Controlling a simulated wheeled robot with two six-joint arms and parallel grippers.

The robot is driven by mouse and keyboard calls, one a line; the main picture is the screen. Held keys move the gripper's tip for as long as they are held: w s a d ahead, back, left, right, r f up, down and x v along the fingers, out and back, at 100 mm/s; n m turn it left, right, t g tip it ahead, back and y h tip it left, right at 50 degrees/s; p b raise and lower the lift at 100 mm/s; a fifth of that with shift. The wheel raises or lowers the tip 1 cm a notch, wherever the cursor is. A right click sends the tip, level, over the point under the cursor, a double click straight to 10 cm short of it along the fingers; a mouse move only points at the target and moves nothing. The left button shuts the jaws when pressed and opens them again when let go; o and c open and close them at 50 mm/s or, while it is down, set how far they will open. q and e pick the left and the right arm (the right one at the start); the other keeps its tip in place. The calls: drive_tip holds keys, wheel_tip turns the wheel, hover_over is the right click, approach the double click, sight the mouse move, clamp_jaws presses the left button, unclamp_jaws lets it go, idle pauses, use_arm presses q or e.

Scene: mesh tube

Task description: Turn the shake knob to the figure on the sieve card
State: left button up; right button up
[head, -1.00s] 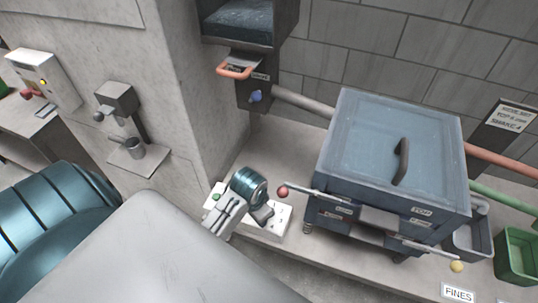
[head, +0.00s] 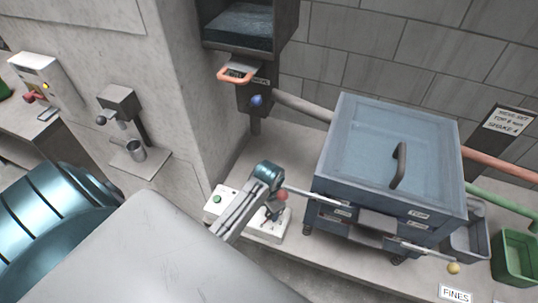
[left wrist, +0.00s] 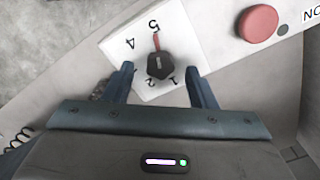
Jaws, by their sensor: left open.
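The shake knob (left wrist: 160,65) is a dark faceted knob on a white control panel (head: 271,231). In the left wrist view its red pointer is directed at the 5, with the 4 beside it; the other figures are partly hidden or hard to read. My left gripper (left wrist: 161,88) is open, its fingers on either side of the knob's near side, with no clear contact. In the head view the left gripper (head: 273,212) is over the panel and hides the knob. The sieve card (head: 507,119) on the back wall reads "SHAKE 4". My right gripper is not in view.
A red button (left wrist: 258,23) sits on the panel near the knob. The blue sieve box (head: 388,160) stands right of the panel, and its red-ended rod (head: 310,194) reaches close to my left gripper. A green bin (head: 515,258) stands far right.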

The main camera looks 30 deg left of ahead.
use_arm(q)
drive_tip(key=shift+f, duration=1.15)
drive_tip(key=c, duration=1)
drive_tip(key=shift+n, duration=0.3)
drive_tip(key=n, duration=0.4)
drive_tip(key=shift+d, duration=0.1)
drive_tip(key=n, duration=0.5)
drive_tip(key=shift+n, duration=0.3)
